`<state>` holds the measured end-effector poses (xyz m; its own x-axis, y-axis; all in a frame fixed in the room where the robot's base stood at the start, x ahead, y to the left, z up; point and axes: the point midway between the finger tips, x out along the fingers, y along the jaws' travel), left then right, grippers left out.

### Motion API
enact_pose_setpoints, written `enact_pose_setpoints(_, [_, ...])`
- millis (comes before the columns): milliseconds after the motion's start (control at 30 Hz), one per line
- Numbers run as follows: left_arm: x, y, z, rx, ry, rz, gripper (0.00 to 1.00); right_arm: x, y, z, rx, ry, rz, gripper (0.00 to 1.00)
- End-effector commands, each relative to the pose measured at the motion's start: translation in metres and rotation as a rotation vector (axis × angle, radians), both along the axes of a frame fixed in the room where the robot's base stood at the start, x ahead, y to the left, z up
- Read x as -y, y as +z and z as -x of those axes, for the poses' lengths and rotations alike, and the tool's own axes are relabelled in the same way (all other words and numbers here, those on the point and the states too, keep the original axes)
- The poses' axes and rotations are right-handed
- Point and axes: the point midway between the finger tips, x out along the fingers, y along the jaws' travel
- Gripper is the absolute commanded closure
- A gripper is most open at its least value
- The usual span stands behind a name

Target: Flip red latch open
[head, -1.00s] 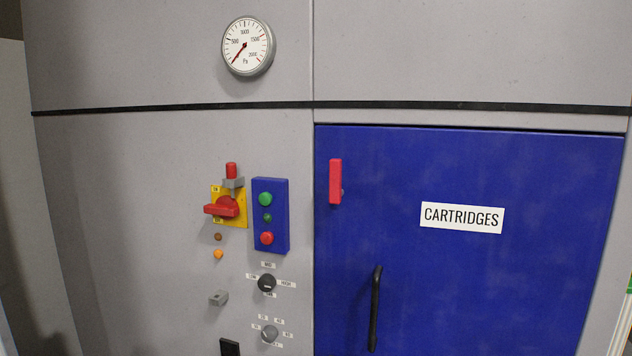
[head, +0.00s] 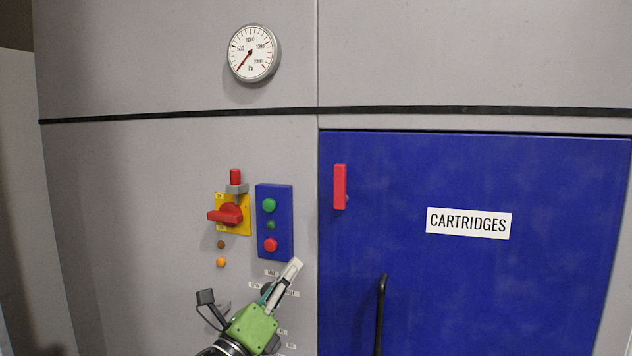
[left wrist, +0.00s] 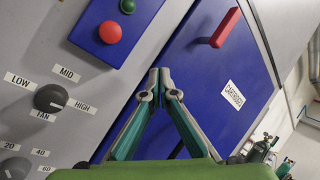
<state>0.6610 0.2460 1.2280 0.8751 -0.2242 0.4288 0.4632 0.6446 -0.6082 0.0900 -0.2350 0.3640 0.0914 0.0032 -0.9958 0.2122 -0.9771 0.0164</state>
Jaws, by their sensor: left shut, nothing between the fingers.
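The red latch (head: 340,187) is a narrow upright bar near the upper left edge of the blue door marked CARTRIDGES (head: 560,190). It also shows at the upper right of the left wrist view (left wrist: 226,27), standing off the door. My left gripper (head: 295,266) is in the lower middle of the head view, below and left of the latch and apart from it. In the left wrist view its fingertips (left wrist: 159,86) meet, with nothing between them. My right gripper is not in view.
A blue box with green and red buttons (head: 284,240) is just above my left gripper. A yellow switch with a red handle (head: 229,214) is left of it. A dark knob (left wrist: 51,97) is close by. A black door handle (head: 380,315) stands below the latch.

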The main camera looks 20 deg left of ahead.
Motion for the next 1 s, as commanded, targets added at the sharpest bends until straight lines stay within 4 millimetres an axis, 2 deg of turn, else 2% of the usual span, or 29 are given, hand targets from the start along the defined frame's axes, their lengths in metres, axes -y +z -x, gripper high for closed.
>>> enact_pose_setpoints(33, [0.003,0.027,-0.002,0.083,0.005,-0.131,1.0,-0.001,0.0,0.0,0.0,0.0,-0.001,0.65])
enact_pose_setpoints(100, [0.009,0.056,-0.001,0.193,0.014,-0.316,1.0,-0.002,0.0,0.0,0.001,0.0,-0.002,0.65])
enact_pose_setpoints(200, [0.016,0.09,0.002,0.344,0.037,-0.583,1.0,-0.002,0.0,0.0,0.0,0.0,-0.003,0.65])
enact_pose_setpoints(400, [0.013,0.138,0.011,0.612,0.107,-1.105,1.0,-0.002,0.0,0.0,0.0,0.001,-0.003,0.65])
enact_pose_setpoints(533, [-0.004,0.157,0.017,0.753,0.155,-1.431,1.0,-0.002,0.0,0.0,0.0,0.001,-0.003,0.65])
enact_pose_setpoints(700, [-0.037,0.171,0.026,0.872,0.197,-1.772,1.0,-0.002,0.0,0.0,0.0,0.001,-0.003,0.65])
enact_pose_setpoints(900, [-0.066,0.177,0.035,0.931,0.206,-1.985,1.0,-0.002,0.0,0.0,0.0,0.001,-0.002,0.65])
enact_pose_setpoints(1000, [-0.071,0.177,0.036,0.941,0.205,-2.022,1.0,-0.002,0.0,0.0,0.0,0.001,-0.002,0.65])
